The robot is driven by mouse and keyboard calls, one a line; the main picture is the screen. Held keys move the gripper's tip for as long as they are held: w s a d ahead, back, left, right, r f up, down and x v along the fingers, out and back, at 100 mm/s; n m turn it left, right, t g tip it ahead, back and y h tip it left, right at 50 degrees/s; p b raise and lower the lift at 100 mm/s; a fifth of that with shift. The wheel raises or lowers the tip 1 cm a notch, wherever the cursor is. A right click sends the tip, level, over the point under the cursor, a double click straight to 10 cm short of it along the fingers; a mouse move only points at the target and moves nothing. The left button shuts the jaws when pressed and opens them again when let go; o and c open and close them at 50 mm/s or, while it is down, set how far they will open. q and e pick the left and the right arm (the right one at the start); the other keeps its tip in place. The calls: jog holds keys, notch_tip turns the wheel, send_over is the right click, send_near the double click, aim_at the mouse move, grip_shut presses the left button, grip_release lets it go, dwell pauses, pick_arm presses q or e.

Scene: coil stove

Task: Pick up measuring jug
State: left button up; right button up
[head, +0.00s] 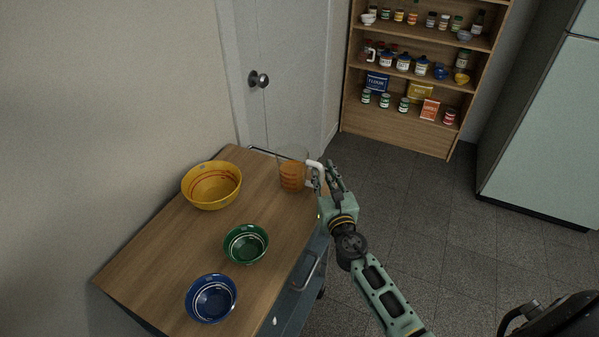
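The measuring jug (291,172) is clear with orange markings or contents. It stands upright at the far right corner of the wooden-topped cart (150,257), with its white handle (316,166) toward the right. My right gripper (325,172) is at the handle, just right of the jug. Its fingers overlap the handle in the picture, and I cannot tell whether they are closed on it. My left gripper is not in view.
A yellow bowl (212,187), a green bowl (246,245) and a blue bowl (211,299) stand on the cart left of and nearer than the jug. A stocked shelf (398,129) stands at the back. The floor (430,235) right of the cart is clear.

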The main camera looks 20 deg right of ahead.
jog(key=shift+w+d, duration=0.2)
jog(key=shift+w, duration=0.8)
grip_shut()
